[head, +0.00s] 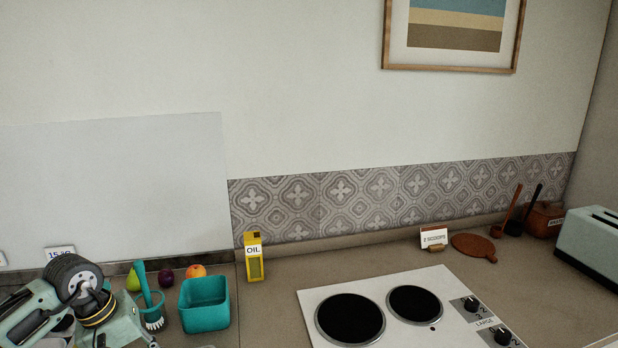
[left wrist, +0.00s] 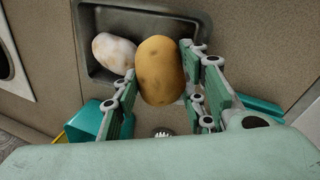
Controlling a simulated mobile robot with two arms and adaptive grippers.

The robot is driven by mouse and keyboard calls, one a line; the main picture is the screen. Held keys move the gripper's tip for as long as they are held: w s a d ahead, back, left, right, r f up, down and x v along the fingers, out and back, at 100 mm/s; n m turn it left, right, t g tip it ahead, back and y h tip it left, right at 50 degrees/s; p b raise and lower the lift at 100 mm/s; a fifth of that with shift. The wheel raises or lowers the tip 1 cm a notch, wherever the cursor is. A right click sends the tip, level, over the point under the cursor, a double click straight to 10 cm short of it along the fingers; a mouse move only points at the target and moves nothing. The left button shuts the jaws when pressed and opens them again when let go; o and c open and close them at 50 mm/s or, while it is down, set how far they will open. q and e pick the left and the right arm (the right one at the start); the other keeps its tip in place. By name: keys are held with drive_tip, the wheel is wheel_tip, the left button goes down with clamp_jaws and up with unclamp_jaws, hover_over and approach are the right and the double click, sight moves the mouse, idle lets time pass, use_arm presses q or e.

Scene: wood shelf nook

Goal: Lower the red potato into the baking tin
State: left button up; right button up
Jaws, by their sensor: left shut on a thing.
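My left gripper (left wrist: 160,80) is shut on a yellow-brown potato (left wrist: 160,68) in the left wrist view, with one finger on each side of it. The potato is over the dark grey baking tin (left wrist: 150,23); I cannot tell whether it touches the tin's floor. A pale, whitish potato (left wrist: 114,52) lies in the tin, left of the held one. No potato that looks red shows. In the head view my left arm comes in at the bottom left; its fingers and the tin are out of that view. My right gripper is not in view.
A teal bin (head: 204,304), a dish brush (head: 150,300), fruit including an orange (head: 196,271), and a yellow oil carton (head: 254,258) stand near my left arm. A white hob (head: 450,336) is at centre right. A toaster (head: 594,243) stands far right.

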use_arm(q)
drive_tip(key=shift+f+b, duration=0.6)
drive_tip(key=shift+f, duration=0.1)
idle(0.4)
drive_tip(key=o, duration=1.3)
